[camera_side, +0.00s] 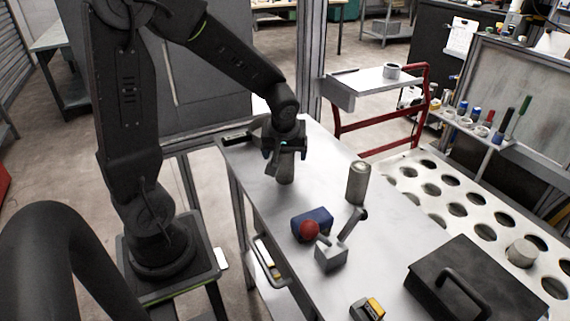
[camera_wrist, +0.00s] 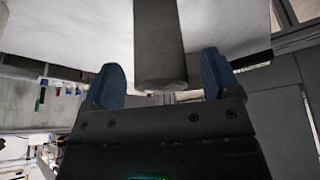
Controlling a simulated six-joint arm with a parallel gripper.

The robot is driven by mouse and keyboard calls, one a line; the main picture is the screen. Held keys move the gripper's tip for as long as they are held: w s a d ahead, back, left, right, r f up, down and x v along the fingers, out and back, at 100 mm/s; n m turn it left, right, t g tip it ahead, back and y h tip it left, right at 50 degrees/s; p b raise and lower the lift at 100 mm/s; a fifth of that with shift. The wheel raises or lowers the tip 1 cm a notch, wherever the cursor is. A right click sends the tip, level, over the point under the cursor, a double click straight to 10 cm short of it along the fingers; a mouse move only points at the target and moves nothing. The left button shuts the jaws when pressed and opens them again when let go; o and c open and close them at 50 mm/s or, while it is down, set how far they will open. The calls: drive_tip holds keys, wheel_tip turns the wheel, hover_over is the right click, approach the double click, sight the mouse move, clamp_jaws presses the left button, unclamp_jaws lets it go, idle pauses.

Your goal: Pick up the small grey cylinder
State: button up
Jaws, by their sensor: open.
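A small grey cylinder (camera_side: 286,171) stands upright on the metal table, directly below my gripper (camera_side: 286,150). Its upper part is hidden by the gripper in the side view. In the wrist view the grey cylinder (camera_wrist: 160,40) reaches in from the top edge, and its end lies between the two blue fingers of my gripper (camera_wrist: 163,78). The fingers are apart, and a gap shows on each side of the cylinder. A second, larger grey cylinder (camera_side: 358,183) stands upright on the table to the right.
A blue block (camera_side: 318,216), a red ball (camera_side: 309,230) and a grey lever device (camera_side: 332,255) sit nearer the camera. A black case with a handle (camera_side: 440,270) and a small yellow-and-dark item (camera_side: 372,308) are at the front. A white plate with holes (camera_side: 405,172) lies at right.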

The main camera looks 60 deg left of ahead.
drive_tip(key=shift+x, duration=0.75)
drive_tip(key=shift+c, duration=0.3)
drive_tip(key=c, duration=1.2)
